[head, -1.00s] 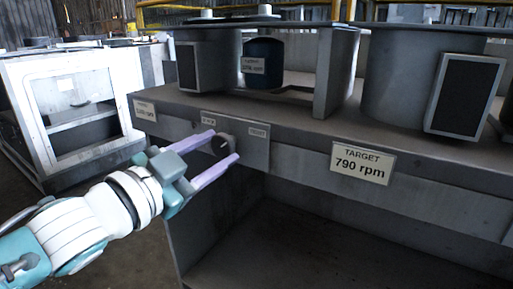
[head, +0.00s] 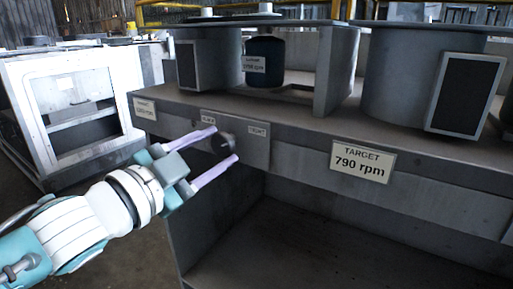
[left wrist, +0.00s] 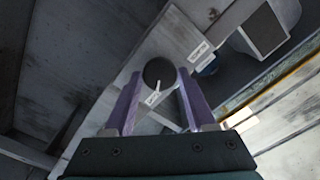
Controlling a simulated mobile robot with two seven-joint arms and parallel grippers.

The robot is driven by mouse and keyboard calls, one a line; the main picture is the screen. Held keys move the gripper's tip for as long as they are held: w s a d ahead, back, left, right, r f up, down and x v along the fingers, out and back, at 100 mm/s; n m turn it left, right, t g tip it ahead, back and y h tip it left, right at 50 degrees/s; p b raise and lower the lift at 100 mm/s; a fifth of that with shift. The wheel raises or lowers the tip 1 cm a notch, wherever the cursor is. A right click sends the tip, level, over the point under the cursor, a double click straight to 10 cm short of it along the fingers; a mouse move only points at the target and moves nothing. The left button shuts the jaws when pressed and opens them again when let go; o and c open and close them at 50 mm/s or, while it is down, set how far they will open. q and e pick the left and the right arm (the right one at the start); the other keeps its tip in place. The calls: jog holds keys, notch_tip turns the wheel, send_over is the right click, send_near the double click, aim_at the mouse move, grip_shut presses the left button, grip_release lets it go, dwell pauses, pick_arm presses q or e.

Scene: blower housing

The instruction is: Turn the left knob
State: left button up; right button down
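In the left wrist view the fingertips (left wrist: 160,74) flank the knob with narrow gaps visible. My right gripper is not in view.
The panel carries small labels (head: 257,130) too blurred to read surely. A sign (head: 362,161) reads "TARGET 790 rpm". Large grey cylindrical housings (head: 400,80) stand on the bench (head: 290,108). A white cabinet (head: 20,120) stands at the left. Space under the bench is open.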

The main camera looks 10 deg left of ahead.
pick_arm(q)
jog(key=o, duration=0.4)
jog(key=shift+c, duration=0.2)
jog(key=shift+s, duration=0.1)
jog(key=shift+s+a, duration=0.15)
jog(key=shift+s, duration=0.2)
jog(key=p+v, duration=0.2)
jog(key=v, duration=0.7)
